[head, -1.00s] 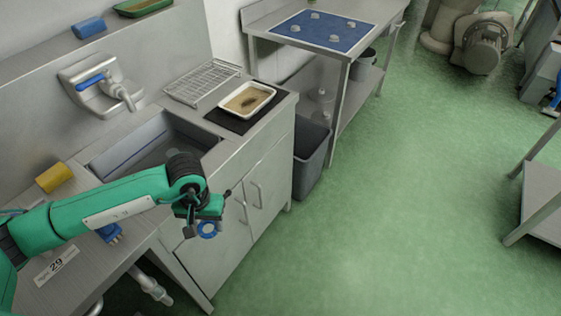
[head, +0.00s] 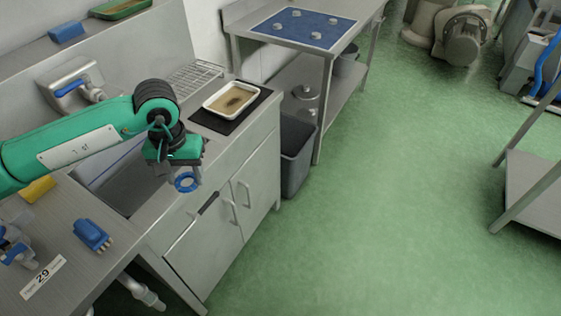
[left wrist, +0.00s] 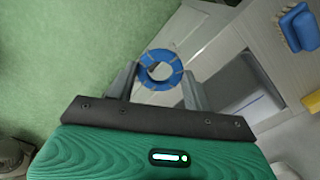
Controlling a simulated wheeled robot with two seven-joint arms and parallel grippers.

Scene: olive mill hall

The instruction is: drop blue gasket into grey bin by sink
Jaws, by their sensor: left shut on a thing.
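The blue gasket is a ring (head: 186,182) held between the fingers of my left gripper (head: 180,178), in front of the sink cabinet's front edge. In the left wrist view the gasket (left wrist: 160,70) sits between both fingertips of the left gripper (left wrist: 160,80), with its hole open to view. The grey bin (head: 297,160) stands on the floor at the right end of the sink cabinet, right of and beyond the gripper. Its upper left part is hidden behind the cabinet, and I cannot see its inside bottom. My right gripper is not in view.
A white tray (head: 208,103) on a black mat and a wire rack (head: 193,76) are on the counter. A blue brush (head: 92,236) lies nearer. A steel table (head: 328,75) stands beyond the bin.

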